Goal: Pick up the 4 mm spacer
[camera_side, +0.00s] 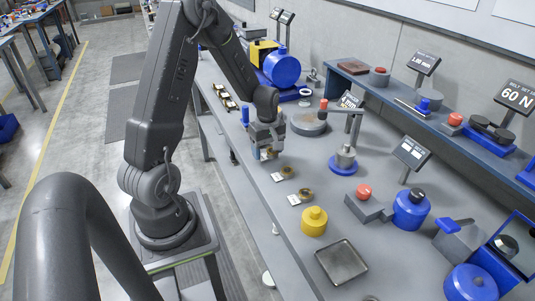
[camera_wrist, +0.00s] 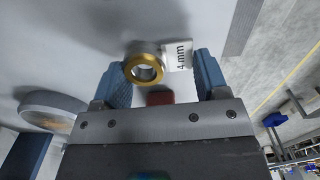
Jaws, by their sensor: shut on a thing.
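The 4 mm spacer (camera_wrist: 145,66) is a short ring with a gold-coloured face and a greyer body. In the wrist view it sits between the two blue fingers of my gripper (camera_wrist: 162,72), close to the left one. A white card marked "4 mm" (camera_wrist: 178,55) lies beside it. In the side view my gripper (camera_side: 267,151) is down low at the bench, shut on the spacer, which the fingers mostly hide there. A dark red piece (camera_wrist: 160,97) shows between the finger bases.
A yellow weight (camera_side: 313,221), a metal tray (camera_side: 341,262) and a blue-based stand (camera_side: 343,162) are farther along. A round grey plate (camera_side: 309,124) is close right of my gripper.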

